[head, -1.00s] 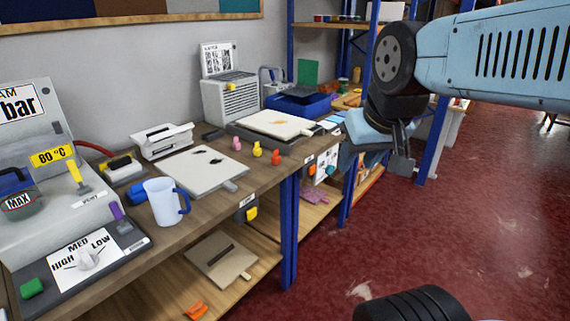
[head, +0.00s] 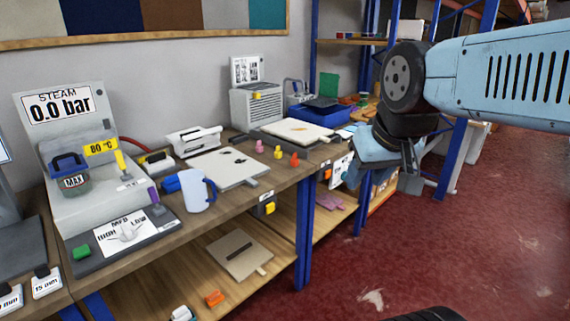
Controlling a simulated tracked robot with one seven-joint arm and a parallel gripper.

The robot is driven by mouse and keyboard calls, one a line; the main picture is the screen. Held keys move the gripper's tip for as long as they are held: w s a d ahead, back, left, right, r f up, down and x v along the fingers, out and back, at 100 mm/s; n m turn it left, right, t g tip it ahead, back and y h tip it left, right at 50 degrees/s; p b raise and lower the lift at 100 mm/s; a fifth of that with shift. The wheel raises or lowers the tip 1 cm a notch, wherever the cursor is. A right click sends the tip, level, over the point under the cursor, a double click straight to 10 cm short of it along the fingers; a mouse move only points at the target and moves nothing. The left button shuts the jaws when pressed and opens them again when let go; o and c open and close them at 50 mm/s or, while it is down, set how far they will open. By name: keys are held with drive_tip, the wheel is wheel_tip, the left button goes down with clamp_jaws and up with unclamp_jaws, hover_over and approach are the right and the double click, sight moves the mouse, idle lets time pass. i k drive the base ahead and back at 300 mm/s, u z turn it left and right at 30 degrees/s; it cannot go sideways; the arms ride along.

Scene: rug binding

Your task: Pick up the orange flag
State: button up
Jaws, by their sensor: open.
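No piece is plainly flag-shaped. Small orange pieces show in the head view: an orange-red peg (head: 295,160) standing on the bench top, an orange tab (head: 327,174) at the bench's front edge, and an orange block (head: 214,298) on the lower shelf. I cannot tell which is the flag. My gripper (head: 410,178) is open and appears empty, pointing down at the right, beyond the bench's front edge. It is to the right of all these orange pieces and apart from them.
The wooden bench (head: 205,222) holds a steam unit (head: 62,105), a white mug (head: 197,192), a pale board (head: 225,170) and yellow (head: 278,153) and pink (head: 259,146) pegs. Blue posts (head: 305,235) stand at its front. The red floor (head: 430,255) at right is open.

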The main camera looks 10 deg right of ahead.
sight(294, 162)
drive_tip(key=i, duration=0.9)
drive_tip(key=z, duration=0.05)
